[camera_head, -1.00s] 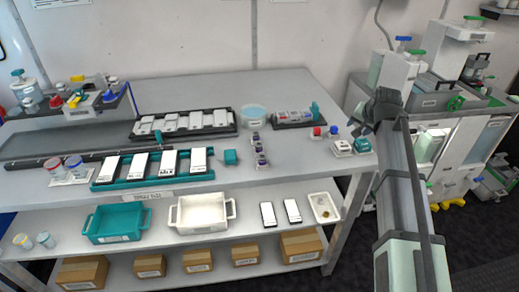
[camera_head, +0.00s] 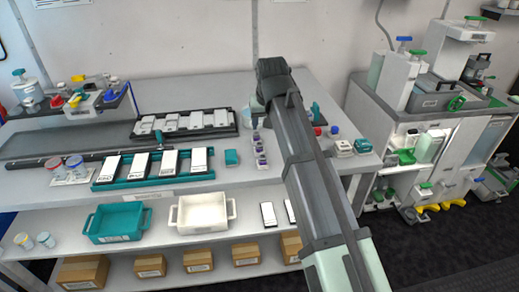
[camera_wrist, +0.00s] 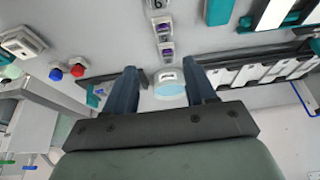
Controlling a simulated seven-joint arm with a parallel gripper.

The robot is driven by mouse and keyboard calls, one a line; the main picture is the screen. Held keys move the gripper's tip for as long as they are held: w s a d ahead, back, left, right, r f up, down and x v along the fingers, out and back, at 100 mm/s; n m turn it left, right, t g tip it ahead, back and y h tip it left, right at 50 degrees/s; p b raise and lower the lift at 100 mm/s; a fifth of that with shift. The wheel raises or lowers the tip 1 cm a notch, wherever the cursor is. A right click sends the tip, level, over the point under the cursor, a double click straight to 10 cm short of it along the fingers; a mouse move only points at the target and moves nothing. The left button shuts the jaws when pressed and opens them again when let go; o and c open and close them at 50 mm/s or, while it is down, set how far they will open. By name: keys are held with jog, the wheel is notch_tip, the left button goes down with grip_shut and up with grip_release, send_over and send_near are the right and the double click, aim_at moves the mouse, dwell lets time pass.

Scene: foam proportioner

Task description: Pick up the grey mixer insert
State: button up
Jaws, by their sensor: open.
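I cannot pick out the grey mixer insert with certainty in either view. My gripper (camera_wrist: 160,66) is open and empty in the wrist view, its two dark fingers apart above the bench. A round tub with pale blue contents (camera_wrist: 171,89) shows between the fingers, below them. A dark tray with a teal part (camera_wrist: 98,90) lies left of the fingers and is partly covered by the left one. In the head view my arm hides most of that tray; its teal part (camera_head: 315,111) shows at the arm's right edge.
Small purple-marked boxes (camera_head: 260,150) stand in a row on the bench. A dark rack of white cartridges (camera_head: 185,124) and a teal rack (camera_head: 150,168) lie to the left. Red and blue knobs (camera_wrist: 66,72) are near the tray. A machine (camera_head: 425,120) stands at the right.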

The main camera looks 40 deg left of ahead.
send_over(260, 144)
jog(key=s+d, duration=0.2)
jog(key=f, duration=0.7)
jog(key=shift+w+d+f, duration=0.2)
jog(key=shift+w, duration=0.05)
jog(key=shift+s+a+x, duration=0.1)
jog(key=shift+a+x, duration=0.05)
jog(key=shift+x, duration=1.15)
jog(key=shift+s+a+x, duration=0.1)
jog(key=shift+a+x, duration=0.1)
jog(key=shift+x, duration=1.15)
grip_shut()
